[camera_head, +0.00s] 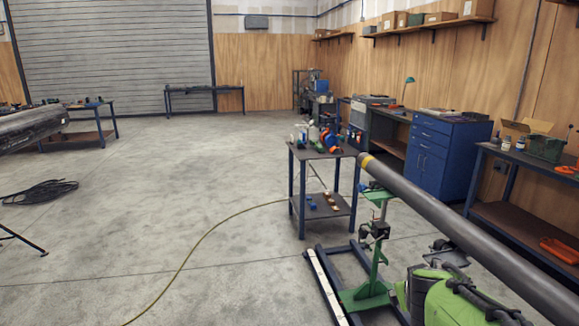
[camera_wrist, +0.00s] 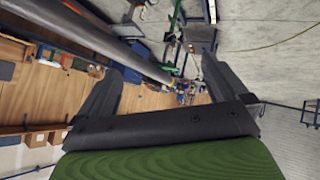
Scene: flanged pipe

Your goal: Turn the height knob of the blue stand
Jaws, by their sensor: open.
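The pipe (camera_wrist: 95,35) runs past the left finger, and a green stand part (camera_wrist: 174,18) shows beyond. The gripper touches neither.
A dark blue floor frame (camera_head: 322,283) lies around the green stand's foot. A small blue table (camera_head: 297,187) with bottles and tools stands behind it. A blue cabinet (camera_head: 440,150) and a workbench (camera_head: 530,165) line the right wall. A yellow hose (camera_head: 195,245) crosses open floor at left.

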